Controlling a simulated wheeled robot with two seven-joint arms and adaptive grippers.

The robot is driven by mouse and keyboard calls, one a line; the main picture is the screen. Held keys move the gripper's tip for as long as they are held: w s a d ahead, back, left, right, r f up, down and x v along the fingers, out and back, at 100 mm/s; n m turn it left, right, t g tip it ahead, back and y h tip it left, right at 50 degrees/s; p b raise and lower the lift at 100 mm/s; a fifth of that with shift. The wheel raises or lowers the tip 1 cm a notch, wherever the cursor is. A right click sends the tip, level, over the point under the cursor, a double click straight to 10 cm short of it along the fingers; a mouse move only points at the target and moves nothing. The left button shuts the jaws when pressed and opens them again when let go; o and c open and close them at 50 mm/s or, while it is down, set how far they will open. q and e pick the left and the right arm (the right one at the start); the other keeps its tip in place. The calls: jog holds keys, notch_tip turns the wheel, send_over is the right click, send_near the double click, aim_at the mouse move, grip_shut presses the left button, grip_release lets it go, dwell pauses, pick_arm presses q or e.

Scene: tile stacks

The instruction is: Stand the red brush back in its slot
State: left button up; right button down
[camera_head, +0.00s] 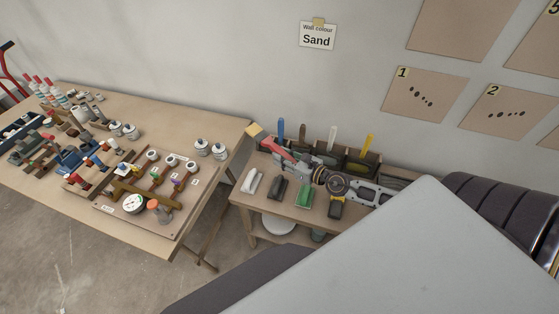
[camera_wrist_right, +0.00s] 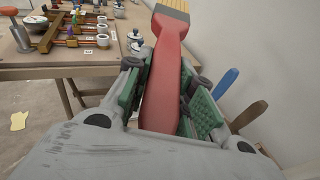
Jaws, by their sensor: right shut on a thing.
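The red brush (camera_head: 275,145) has a red handle and pale bristles. My right gripper (camera_head: 293,156) is shut on its handle and holds it tilted, bristles up and to the left, over the side table. In the right wrist view, the green finger pads of my right gripper (camera_wrist_right: 160,88) lie on both sides of the red handle (camera_wrist_right: 165,60). A dark wooden rack (camera_head: 375,168) stands at the back of the side table, with blue, brown, white and yellow handles upright in it. My gripper hides part of the rack, and its slot floors do not show. My left gripper is not in view.
White, dark, green and yellow-black items, including a green one (camera_head: 304,197), stand along the side table's front. A larger wooden table (camera_head: 215,190) at left holds pots and a board. The wall is close behind the rack. A blue handle (camera_wrist_right: 226,82) is right of my gripper.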

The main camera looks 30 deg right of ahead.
jog(key=shift+d+r+g, duration=0.15)
jog(key=shift+d+g, duration=0.2)
jog(key=shift+g, duration=0.05)
